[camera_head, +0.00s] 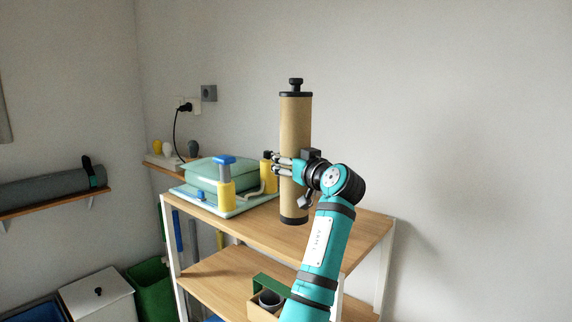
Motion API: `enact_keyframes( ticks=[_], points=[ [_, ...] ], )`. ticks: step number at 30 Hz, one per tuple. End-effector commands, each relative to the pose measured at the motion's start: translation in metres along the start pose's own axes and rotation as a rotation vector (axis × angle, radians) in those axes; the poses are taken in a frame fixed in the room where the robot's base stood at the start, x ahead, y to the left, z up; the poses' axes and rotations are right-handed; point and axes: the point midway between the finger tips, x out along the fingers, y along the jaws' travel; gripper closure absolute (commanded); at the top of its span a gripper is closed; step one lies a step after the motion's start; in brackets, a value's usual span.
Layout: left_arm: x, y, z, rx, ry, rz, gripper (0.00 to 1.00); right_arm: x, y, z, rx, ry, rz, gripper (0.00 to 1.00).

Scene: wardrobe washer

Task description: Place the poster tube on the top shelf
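The poster tube (296,125) is a tall tan cylinder with black end caps and a black knob on top. It stands upright over the top shelf (345,232) of a wooden rack. Its lower cap overlaps the shelf surface in the picture; I cannot tell whether it touches. My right gripper (283,164) comes in from the lower right. Its fingers are closed around the tube at about mid-height. My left gripper is out of view.
On the left of the top shelf is a pale green tray (240,210) with a green case (218,174) and yellow items. The shelf's right part is bare. A lower shelf (215,283) holds a wooden box (262,305). A wall shelf (50,190) hangs at left.

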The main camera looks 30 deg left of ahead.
Motion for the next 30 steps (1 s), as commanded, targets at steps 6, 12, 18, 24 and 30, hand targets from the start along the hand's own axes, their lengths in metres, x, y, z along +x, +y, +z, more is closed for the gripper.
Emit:
enact_keyframes(
  ticks=[6, 12, 18, 24, 30],
  points=[
    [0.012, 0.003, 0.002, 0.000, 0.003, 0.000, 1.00, -0.009, 0.001, -0.006, 0.000, 0.008, 0.001, 0.37],
    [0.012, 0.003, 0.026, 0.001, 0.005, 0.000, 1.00, -0.025, 0.000, 0.003, 0.000, -0.009, 0.000, 0.37],
    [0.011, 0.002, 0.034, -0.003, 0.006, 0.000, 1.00, -0.025, -0.001, 0.009, 0.000, -0.018, -0.001, 0.37],
    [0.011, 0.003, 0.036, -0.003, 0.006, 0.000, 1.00, -0.022, -0.001, 0.009, 0.000, -0.017, -0.001, 0.37],
    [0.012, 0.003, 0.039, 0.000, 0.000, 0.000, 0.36, -0.022, 0.000, 0.005, 0.000, -0.012, 0.000, 0.37]
  ],
)
